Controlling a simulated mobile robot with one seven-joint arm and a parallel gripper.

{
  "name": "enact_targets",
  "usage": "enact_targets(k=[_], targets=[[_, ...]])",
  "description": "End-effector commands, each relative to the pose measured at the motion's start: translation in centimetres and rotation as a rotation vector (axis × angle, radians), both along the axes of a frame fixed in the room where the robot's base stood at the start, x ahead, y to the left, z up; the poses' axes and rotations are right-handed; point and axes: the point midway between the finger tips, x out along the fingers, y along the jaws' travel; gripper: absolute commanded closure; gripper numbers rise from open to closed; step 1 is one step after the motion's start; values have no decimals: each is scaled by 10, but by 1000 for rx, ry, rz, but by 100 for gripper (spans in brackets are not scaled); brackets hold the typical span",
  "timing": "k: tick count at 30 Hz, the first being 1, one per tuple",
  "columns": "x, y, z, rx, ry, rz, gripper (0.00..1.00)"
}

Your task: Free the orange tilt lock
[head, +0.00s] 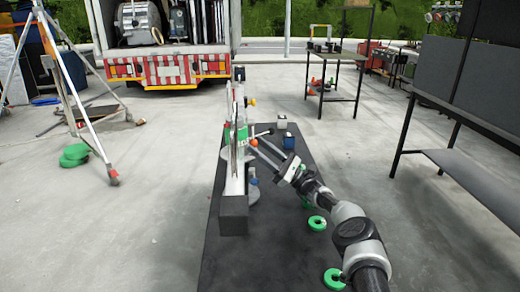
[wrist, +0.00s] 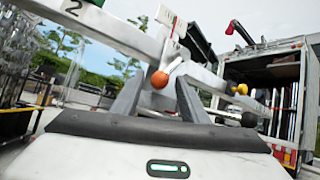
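The orange tilt lock (head: 254,142) is a round knob on the side of an upright metal rig with a long pale beam. It shows large in the wrist view (wrist: 159,79), with a pale metal lever running up from it. My gripper (head: 262,152) reaches in from the right of the rig. In the wrist view its two grey fingers (wrist: 160,98) stand apart, one on each side below the knob. The knob appears at or just beyond the fingertips; I cannot tell whether either finger touches it.
A yellow knob (wrist: 241,89) and a black knob (wrist: 249,119) sit right of the orange one. The rig stands on a dark table (head: 290,225) with green rings and small blocks. A truck (head: 165,65), a tripod (head: 85,120) and a shelf rack (head: 460,120) stand around.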

Motion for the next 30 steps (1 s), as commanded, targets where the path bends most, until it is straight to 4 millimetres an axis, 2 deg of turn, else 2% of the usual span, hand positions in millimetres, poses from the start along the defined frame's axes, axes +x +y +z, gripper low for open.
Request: enact_targets(k=[5, 18, 29, 30], targets=[[-1, -3, -2, -1, 1, -1, 60], [-21, -51, -38, 0, 1, -2, 60], [-24, -57, -43, 0, 0, 0, 60], [-24, -57, -43, 0, 0, 0, 63]])
